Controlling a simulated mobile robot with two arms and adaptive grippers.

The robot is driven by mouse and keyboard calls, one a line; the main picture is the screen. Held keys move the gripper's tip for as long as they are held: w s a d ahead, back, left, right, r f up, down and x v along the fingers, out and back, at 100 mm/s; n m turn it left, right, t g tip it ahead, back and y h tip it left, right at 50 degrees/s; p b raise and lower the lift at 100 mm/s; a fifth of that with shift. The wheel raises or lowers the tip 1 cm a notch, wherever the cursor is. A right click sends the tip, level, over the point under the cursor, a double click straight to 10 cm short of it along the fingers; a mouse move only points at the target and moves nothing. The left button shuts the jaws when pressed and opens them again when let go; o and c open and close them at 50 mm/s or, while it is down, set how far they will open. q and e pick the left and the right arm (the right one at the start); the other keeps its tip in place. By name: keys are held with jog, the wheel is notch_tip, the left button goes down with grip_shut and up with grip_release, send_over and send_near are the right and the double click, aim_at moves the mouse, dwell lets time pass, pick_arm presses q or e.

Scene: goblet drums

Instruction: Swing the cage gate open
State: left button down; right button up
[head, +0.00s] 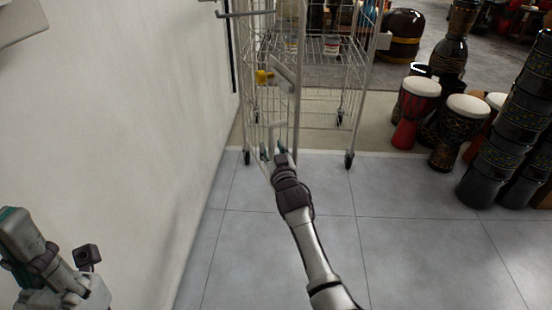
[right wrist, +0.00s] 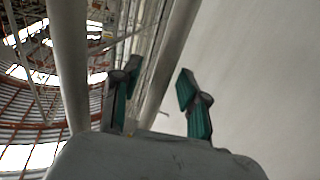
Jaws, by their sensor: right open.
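The wire cage (head: 335,75) stands on wheels at the top middle of the head view. Its gate (head: 297,110) appears as a narrow, strongly foreshortened wire panel on the near left side; how far it stands open is hard to tell. A yellow part (head: 263,76) and a pale plate sit on that side. My right gripper (head: 272,150) is open, low at the cage's near left side. In the right wrist view my right gripper (right wrist: 158,80) has its fingers apart, with a pale post (right wrist: 172,55) showing behind the gap; contact is unclear. My left gripper (head: 22,232) is low at the left.
A white wall (head: 110,130) runs close along the left of the cage. Goblet drums (head: 415,105) stand at the right, with dark stacked ones (head: 505,140) nearer. The grey tiled floor (head: 420,250) in front is clear.

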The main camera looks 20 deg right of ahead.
jog(key=s, duration=1.1)
jog(key=shift+s+a, duration=0.2)
jog(key=shift+a, duration=0.05)
